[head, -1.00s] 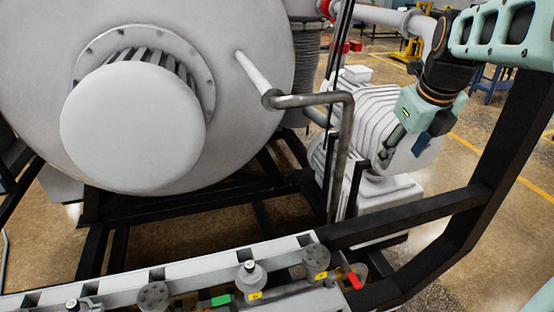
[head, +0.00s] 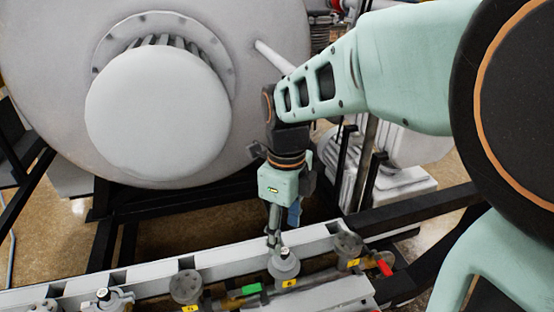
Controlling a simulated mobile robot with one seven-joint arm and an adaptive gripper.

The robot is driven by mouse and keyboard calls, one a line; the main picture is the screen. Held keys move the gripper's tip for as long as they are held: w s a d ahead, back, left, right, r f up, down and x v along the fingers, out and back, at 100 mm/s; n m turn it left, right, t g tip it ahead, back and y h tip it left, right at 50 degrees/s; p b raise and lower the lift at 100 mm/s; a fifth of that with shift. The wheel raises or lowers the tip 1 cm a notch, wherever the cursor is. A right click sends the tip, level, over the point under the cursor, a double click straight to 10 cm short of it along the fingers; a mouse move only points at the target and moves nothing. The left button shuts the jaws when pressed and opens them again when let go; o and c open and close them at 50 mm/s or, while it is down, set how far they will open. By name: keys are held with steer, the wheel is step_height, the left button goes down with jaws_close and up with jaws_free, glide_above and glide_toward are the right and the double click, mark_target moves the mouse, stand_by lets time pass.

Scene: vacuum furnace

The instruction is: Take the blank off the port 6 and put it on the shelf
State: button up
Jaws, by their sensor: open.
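A row of ports with round grey fittings and yellow number tags runs along the pale rail at the bottom of the head view. The tags are too small to read surely, so I cannot tell which is port 6. My gripper (head: 274,238) points down, open, just above and behind a fitting with a light, knob-like top (head: 284,262). Whether it touches that fitting is unclear. A darker, flat-topped fitting (head: 348,245) stands to its right and another (head: 186,287) to its left. I cannot surely identify the shelf.
A large pale furnace vessel (head: 158,103) with a round end cap fills the back left. The rail (head: 220,264) lies in front of it. A red handle (head: 384,268) and a green part (head: 251,289) sit beside the ports. Black frame bars (head: 420,208) cross at right.

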mark_target(284, 250)
steer(key=shift+f, duration=3.55)
steer(key=c, duration=1.3)
steer(key=shift+c, duration=0.2)
steer(key=shift+r+p, duration=0.2)
steer(key=shift+p, duration=0.1)
